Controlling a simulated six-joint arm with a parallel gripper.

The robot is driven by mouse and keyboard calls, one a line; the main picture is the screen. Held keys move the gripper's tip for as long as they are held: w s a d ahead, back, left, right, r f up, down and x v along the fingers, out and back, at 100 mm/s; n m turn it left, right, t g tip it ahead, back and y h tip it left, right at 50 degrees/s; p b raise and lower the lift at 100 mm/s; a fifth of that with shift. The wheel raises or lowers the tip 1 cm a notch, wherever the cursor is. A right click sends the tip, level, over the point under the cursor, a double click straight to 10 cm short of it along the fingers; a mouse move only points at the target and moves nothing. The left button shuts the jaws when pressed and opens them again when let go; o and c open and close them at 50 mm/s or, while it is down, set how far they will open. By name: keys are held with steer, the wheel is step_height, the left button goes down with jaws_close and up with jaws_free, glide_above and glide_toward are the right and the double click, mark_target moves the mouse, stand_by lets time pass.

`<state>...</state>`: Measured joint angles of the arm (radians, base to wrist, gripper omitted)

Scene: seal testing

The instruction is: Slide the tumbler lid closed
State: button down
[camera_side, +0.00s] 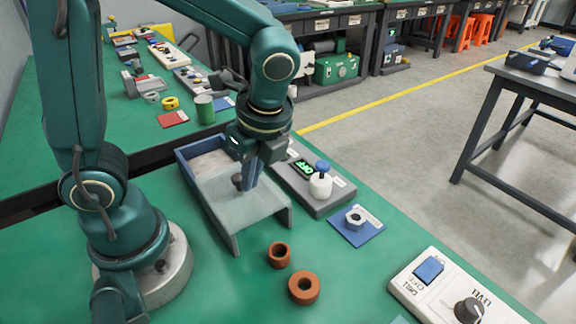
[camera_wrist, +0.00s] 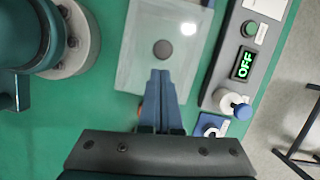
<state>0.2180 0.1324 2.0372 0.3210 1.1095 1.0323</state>
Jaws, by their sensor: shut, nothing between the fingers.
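The tumbler is a blue-walled box (camera_side: 182,160) with grey side walls reaching toward the front. Its translucent lid (camera_side: 245,205) covers the front part, and the far end is uncovered, showing a pale interior. The lid has a dark round knob (camera_side: 237,181), also seen in the wrist view (camera_wrist: 162,49). My gripper (camera_side: 251,180) points down over the lid, with its blue fingers shut and empty. In the wrist view the fingertips (camera_wrist: 161,73) lie just below the knob, on the side away from the uncovered end. I cannot tell if they touch the knob or lid.
A grey panel (camera_side: 335,200) with a lit OFF display (camera_side: 303,168) and a white-and-blue knob stands close to the right. A nut on a blue card (camera_side: 357,226), two brown rings (camera_side: 303,288) and a white control box (camera_side: 455,295) lie in front.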

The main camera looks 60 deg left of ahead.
steer(key=shift+a, duration=0.35)
steer(key=a, duration=1.4)
steer(key=shift+a, duration=0.3)
steer(key=shift+d, duration=0.1)
